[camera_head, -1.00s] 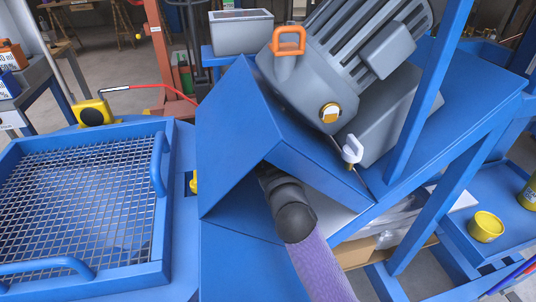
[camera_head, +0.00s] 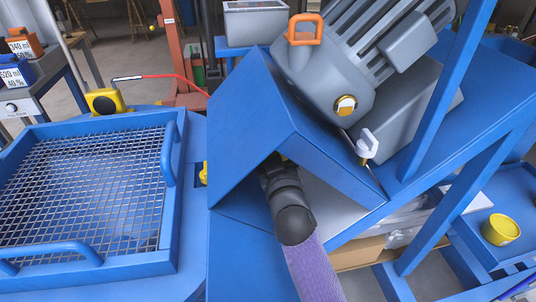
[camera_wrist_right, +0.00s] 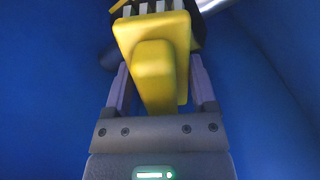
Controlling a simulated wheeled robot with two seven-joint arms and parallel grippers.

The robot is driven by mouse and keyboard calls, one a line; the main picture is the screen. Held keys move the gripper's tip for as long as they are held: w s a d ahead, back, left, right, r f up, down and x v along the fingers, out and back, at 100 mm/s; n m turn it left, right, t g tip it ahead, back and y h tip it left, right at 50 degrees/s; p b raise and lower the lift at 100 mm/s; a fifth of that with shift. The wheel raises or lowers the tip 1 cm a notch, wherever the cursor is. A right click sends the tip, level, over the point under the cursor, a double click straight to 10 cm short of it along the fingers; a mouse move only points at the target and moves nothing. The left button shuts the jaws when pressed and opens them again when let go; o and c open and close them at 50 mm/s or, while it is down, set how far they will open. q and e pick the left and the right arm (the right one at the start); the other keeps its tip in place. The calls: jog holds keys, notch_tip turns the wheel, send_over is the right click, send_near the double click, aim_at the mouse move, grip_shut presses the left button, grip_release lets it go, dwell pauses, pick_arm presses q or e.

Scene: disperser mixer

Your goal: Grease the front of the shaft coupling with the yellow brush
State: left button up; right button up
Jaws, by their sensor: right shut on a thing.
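In the right wrist view, my right gripper (camera_wrist_right: 158,82) is shut on the yellow brush (camera_wrist_right: 154,65). The brush's pale bristles (camera_wrist_right: 150,8) point away from the gripper, at the top edge of the picture. A dark part, perhaps the shaft coupling (camera_wrist_right: 108,58), shows behind the brush and is mostly hidden by it. I cannot tell whether the bristles touch it. In the head view, my right arm reaches under the blue angled guard (camera_head: 247,135), which hides the gripper and brush there. My left gripper is in neither view.
A bright metal shaft (camera_wrist_right: 213,5) shows at the wrist view's top. Blue walls lie close around the gripper. The grey motor (camera_head: 345,70) and a white-handled clamp (camera_head: 367,145) are right of the guard. A mesh-covered tray (camera_head: 175,228) is left; a yellow tin (camera_head: 501,229) is far right.

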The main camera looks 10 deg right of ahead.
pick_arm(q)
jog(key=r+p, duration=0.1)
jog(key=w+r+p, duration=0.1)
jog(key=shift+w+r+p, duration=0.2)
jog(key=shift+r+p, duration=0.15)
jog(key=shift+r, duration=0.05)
pick_arm(e)
jog(key=s, duration=0.6)
jog(key=shift+a, duration=0.15)
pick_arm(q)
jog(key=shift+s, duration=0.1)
pick_arm(e)
jog(key=shift+f, duration=0.1)
